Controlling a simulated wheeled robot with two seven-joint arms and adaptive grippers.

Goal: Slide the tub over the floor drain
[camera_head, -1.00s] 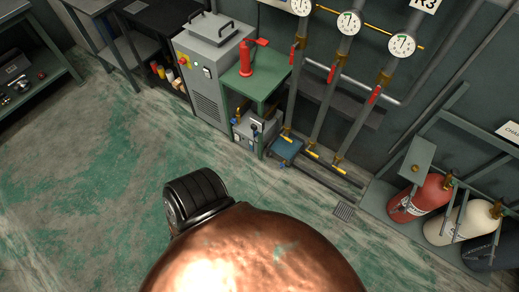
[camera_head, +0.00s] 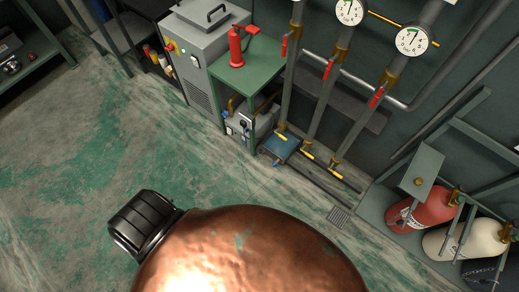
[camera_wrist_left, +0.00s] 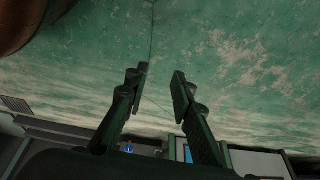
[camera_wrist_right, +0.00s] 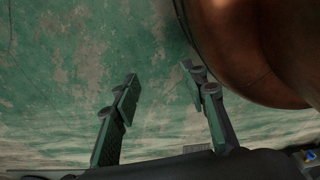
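A shallow, square, blue tub-like item (camera_head: 280,147) sits on the floor under the pipes, against the green stand. I take it for the tub, but it is small in view. The floor drain (camera_head: 338,217) is a grey grate flush with the floor, to the lower right of the blue item, apart from it and uncovered. A grate also shows in the left wrist view (camera_wrist_left: 15,105) and right wrist view (camera_wrist_right: 196,149). My left gripper (camera_wrist_left: 158,83) is open and empty above bare floor. My right gripper (camera_wrist_right: 160,78) is open and empty. Neither gripper shows in the head view.
Vertical pipes with red-handled valves run down behind the blue item. The floor at left is clear.

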